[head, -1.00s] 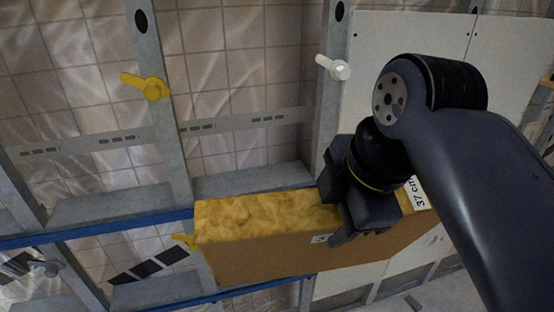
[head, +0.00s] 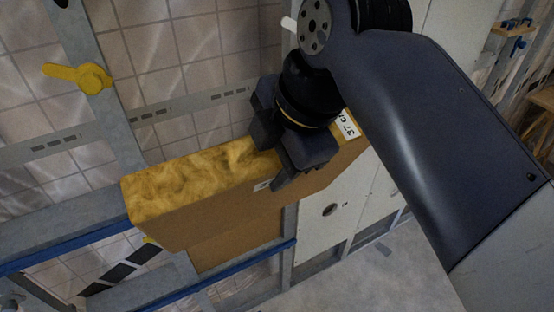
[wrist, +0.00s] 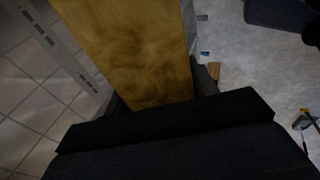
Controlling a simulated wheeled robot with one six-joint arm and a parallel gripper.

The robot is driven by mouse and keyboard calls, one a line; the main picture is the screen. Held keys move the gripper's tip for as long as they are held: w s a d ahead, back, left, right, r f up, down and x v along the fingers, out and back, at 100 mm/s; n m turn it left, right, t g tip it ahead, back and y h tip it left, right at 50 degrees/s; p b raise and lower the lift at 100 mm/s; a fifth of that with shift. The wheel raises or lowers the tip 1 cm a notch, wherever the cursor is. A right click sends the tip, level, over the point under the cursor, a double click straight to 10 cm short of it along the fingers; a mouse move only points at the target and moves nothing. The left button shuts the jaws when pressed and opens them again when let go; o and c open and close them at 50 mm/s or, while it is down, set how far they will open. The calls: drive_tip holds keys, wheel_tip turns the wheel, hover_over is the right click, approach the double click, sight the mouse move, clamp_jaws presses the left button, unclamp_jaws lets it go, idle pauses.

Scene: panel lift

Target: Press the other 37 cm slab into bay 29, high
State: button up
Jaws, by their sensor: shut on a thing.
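My gripper (head: 285,150) is shut on a long slab (head: 190,185) of yellow wool with a brown face. The slab carries a white "37 cm" label (head: 348,125) near its right end. It is held level across the front of the metal frame, in front of an open bay (head: 190,60) with a tiled back. In the wrist view the slab (wrist: 135,45) runs away from the jaws, with its sides between the fingers. The bay's number does not show. The slab hides part of the lower frame, and I cannot tell whether it touches the frame.
A blue rail (head: 70,245) runs below. White panels (head: 345,205) close the bays at right. Open floor (head: 390,270) lies at lower right.

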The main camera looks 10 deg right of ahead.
drive_tip(key=w+a+p, duration=0.2)
drive_tip(key=w, duration=0.7)
drive_tip(key=w+a+p, duration=0.2)
drive_tip(key=w+a, duration=0.1)
drive_tip(key=w, duration=0.6)
drive_tip(key=shift+w+a+f, duration=0.15)
drive_tip(key=shift+w+f, duration=0.1)
drive_tip(key=shift+w, duration=0.05)
idle(0.6)
drive_tip(key=shift+f, duration=0.25)
idle(0.3)
drive_tip(key=o, duration=1.5)
